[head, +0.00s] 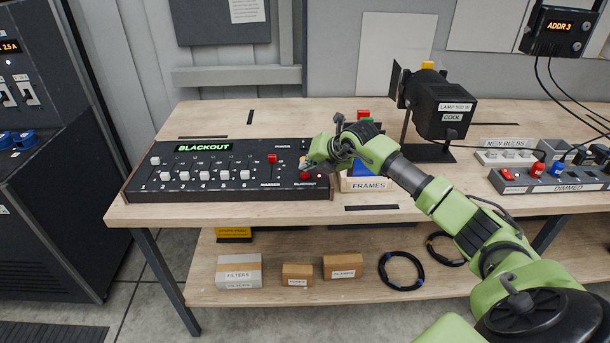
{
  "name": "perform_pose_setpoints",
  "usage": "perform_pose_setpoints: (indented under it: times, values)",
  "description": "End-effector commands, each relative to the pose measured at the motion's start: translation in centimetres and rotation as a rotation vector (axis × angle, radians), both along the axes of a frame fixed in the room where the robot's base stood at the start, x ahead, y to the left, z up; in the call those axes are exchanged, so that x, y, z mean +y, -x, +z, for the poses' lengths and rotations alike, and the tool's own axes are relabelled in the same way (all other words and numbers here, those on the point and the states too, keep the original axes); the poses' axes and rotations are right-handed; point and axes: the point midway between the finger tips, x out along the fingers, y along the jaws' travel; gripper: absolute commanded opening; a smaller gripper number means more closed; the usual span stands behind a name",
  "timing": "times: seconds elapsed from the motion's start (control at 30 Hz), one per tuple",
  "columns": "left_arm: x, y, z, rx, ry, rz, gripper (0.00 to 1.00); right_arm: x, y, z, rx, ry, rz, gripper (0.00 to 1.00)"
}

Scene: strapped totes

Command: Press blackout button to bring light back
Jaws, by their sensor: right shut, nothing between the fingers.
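The black lighting console (235,180) lies on the left part of the wooden table, its green display reading BLACKOUT (204,147). It has a row of white sliders and a red master slider (271,158). The red blackout button (305,176) is at the console's right end, above a label that reads BLACKOUT. My right gripper (306,164) is shut and empty, just above or at the button; I cannot tell whether it touches. My left gripper is not in view.
Right of the console is a FRAMES box (368,184), partly behind my right arm. A black lamp (441,106) stands behind it. A dimmer strip (550,180) and NEW BULBS tray (505,154) are at the right. Boxes and cables lie on the lower shelf (330,290).

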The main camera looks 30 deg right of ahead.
Motion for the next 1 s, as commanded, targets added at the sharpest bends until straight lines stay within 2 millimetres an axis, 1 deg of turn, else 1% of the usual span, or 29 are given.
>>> perform_pose_setpoints:
  times: [0.53, 0.8, 1.0]
  values:
    - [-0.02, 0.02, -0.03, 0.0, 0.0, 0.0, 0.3, -0.01, 0.0, -0.02, 0.0, 0.0, 0.0, 0.0]
    - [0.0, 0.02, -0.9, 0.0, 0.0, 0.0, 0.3, -0.01, 0.02, -0.9, 0.0, 0.0, 0.0, 0.0]
    - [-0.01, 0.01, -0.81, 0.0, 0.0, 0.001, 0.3, 0.0, 0.02, -0.81, 0.0, 0.0, 0.0, 0.0]
